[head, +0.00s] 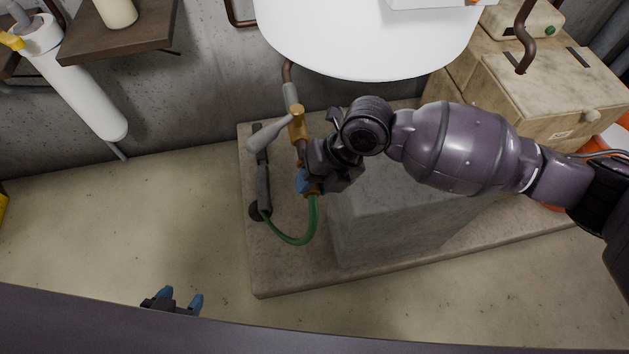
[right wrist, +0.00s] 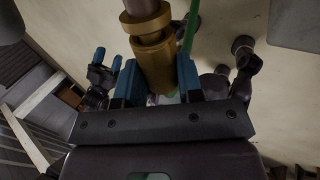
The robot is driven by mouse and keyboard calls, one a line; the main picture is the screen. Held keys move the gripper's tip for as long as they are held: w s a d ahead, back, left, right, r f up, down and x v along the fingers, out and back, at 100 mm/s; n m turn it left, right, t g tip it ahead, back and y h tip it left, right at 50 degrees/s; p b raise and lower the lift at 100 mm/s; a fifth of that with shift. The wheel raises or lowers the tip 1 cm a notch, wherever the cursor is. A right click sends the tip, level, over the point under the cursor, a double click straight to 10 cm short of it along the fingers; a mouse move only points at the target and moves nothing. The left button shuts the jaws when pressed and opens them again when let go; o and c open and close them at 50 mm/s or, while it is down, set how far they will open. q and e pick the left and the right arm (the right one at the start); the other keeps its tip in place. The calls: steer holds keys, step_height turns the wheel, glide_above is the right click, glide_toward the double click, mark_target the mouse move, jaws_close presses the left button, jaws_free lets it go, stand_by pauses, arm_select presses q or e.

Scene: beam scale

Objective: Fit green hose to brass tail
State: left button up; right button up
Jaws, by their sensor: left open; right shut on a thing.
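The green hose (head: 290,240) loops from a dark upright part at the left up to my right gripper (head: 307,183). My right gripper is shut on the hose's raised end; the grip is mostly hidden. In the right wrist view the brass tail (right wrist: 151,47) hangs on a pipe, with its lower part between my blue fingers (right wrist: 160,82). The hose (right wrist: 191,30) runs behind it. I cannot tell whether the hose end is around the tail or just beneath it. My left gripper (head: 173,300) is open and empty, low at the left, well apart from the hose.
A brass valve (head: 298,125) with a grey lever (head: 268,134) sits on the pipe above my right gripper. A grey block (head: 390,225) stands on the stone slab (head: 275,275) to the right. A white rounded vessel (head: 365,40) hangs above. The floor at left is clear.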

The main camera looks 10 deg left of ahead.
arm_select(q)
steer(key=shift+f, duration=0.2)
arm_select(e)
steer(key=shift+w+a, duration=0.1)
steer(key=shift+w, duration=0.35)
steer(key=o, duration=1)
steer(key=shift+o, duration=0.2)
arm_select(q)
steer(key=shift+r, duration=0.1)
steer(key=shift+w+a+r+p, duration=0.1)
steer(key=shift+w+r+p, duration=0.05)
steer(key=shift+r+p, duration=0.3)
steer(key=shift+w+a+r+p, duration=0.1)
steer(key=shift+w+r+p, duration=0.1)
steer(key=shift+r, duration=0.3)
arm_select(e)
steer(key=v, duration=1)
steer(key=shift+r, duration=0.4)
arm_select(q)
steer(key=shift+w+d+r, duration=0.1)
steer(key=shift+w+d, duration=0.05)
steer(key=shift+w, duration=0.1)
